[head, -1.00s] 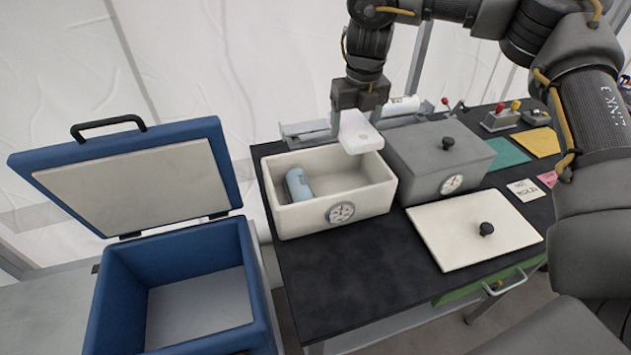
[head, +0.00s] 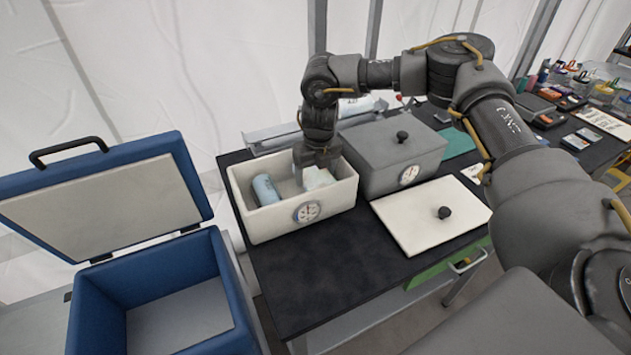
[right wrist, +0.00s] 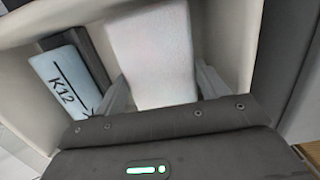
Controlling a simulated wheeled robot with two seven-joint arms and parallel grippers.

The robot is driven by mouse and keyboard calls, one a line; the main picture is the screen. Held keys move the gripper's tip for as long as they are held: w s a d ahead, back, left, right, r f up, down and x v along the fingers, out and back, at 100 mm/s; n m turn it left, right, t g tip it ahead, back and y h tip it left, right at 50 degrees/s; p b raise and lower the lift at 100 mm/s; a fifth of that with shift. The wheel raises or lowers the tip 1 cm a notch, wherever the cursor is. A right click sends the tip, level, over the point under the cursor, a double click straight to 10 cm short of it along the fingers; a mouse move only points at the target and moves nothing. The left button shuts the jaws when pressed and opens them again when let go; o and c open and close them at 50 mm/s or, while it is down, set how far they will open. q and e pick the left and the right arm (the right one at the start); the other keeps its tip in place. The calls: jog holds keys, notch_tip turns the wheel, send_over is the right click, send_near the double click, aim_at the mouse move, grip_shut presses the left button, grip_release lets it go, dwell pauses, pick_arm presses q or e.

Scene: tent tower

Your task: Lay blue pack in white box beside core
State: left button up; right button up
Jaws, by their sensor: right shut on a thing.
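The white box (head: 262,225) stands open on the black table, with a round dial on its front. My right gripper (head: 318,168) reaches down into the right part of the box. It is shut on a pack (head: 316,178) that looks almost white, not clearly blue. In the right wrist view the pack (right wrist: 150,45) sits between the fingers, beside the core with a gap. I cannot tell whether it touches the floor. My left gripper is not in view.
A closed grey box (head: 385,158) stands right of the white box. A white lid (head: 415,219) with a black knob lies in front of it. A blue cooler (head: 95,310) stands open at left. The table front (head: 310,270) is clear.

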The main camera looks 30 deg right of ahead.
aim_at(316, 176)
jog(key=shift+f, duration=0.5)
notch_tip(316, 176, down, 2)
jog(key=shift+s+f+p, duration=0.1)
jog(key=shift+p, duration=0.35)
jog(key=shift+f, duration=0.35)
jog(key=shift+f, duration=0.15)
jog(key=o, duration=0.9)
jog(key=shift+c, duration=0.2)
